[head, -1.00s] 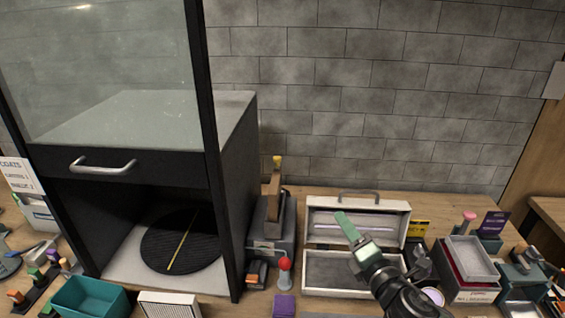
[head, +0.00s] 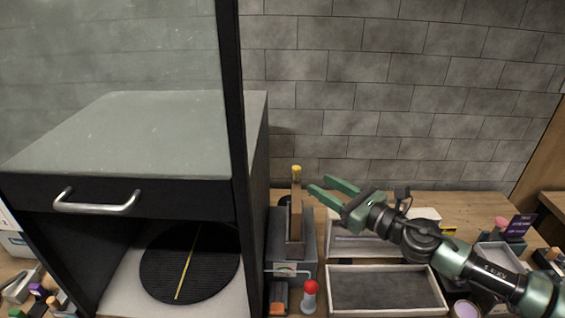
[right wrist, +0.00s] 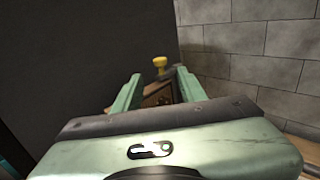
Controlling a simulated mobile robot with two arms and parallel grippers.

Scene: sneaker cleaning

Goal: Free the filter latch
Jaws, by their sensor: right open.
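An upright brown lever with a yellow tip (head: 296,172), which looks like the filter latch, stands on a grey unit (head: 308,240) beside the dark booth. My right gripper (head: 318,186) is open and empty, just right of the lever's upper part, its fingers pointing left toward it. In the right wrist view, the yellow tip (right wrist: 160,64) shows between and beyond the open fingertips (right wrist: 160,76), with part of the brown lever (right wrist: 158,94) below it. I see no contact. The lever's lower part is hidden there. My left gripper is not in view.
The booth (head: 258,150), with a handle (head: 97,203) and a dark turntable (head: 160,262), stands close on the left. An open case (head: 436,290) lies below my right arm. A red-topped object (head: 311,288) stands before the grey unit. The brick wall (head: 400,110) is behind.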

